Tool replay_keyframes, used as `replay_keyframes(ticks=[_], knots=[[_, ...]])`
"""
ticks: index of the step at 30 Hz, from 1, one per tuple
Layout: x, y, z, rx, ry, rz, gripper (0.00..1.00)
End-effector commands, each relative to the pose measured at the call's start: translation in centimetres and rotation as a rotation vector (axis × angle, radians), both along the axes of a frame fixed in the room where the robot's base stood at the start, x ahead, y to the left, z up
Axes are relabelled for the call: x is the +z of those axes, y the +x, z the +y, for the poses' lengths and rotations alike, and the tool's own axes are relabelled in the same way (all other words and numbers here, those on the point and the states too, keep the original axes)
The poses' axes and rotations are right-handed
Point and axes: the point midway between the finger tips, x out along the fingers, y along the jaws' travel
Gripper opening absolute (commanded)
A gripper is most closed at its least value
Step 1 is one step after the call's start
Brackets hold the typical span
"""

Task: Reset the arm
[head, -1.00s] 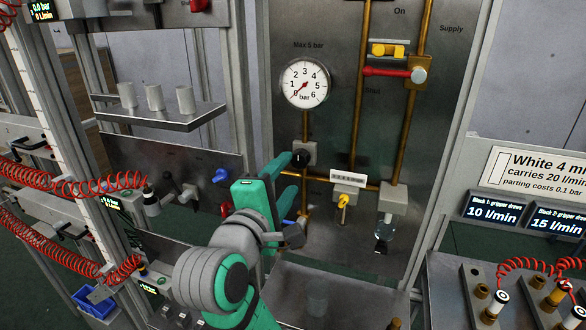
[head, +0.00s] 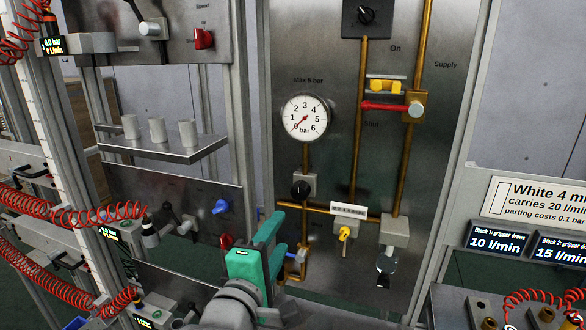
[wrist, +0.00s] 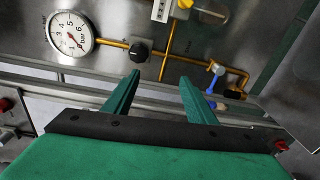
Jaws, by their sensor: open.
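My gripper (head: 278,244) is in the lower middle of the head view, in front of the steel panel and below the black knob (head: 301,189). Its two green fingers are apart with nothing between them. In the wrist view my gripper (wrist: 160,92) also shows open and empty. There the black knob (wrist: 140,52) stands beyond the fingers, apart from them. The pressure gauge (head: 304,118) sits above the knob, its needle low on the scale.
A red-handled valve (head: 385,106) and a yellow-handled valve (head: 345,233) are on brass pipes to the right. A shelf (head: 170,147) with white cylinders stands to the left. Red coiled hoses (head: 75,218) hang at far left. Display blocks (head: 495,240) stand at right.

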Motion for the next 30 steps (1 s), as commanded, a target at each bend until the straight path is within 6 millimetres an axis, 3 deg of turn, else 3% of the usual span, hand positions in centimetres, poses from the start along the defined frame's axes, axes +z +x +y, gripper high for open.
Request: replay_keyframes(ticks=[1, 7, 14, 23, 30], knots=[[-2.1, 0.2, 0.1, 0.013, 0.032, 0.01, 0.51], [-8.4, 0.4, 0.7, 0.067, 0.17, 0.009, 0.51], [-15.5, -0.8, 1.2, 0.115, 0.345, 0.01, 0.51], [-24.1, -4.6, 1.5, 0.15, 0.59, 0.015, 0.51], [-30.0, -9.2, 1.4, 0.154, 0.795, 0.017, 0.51]])
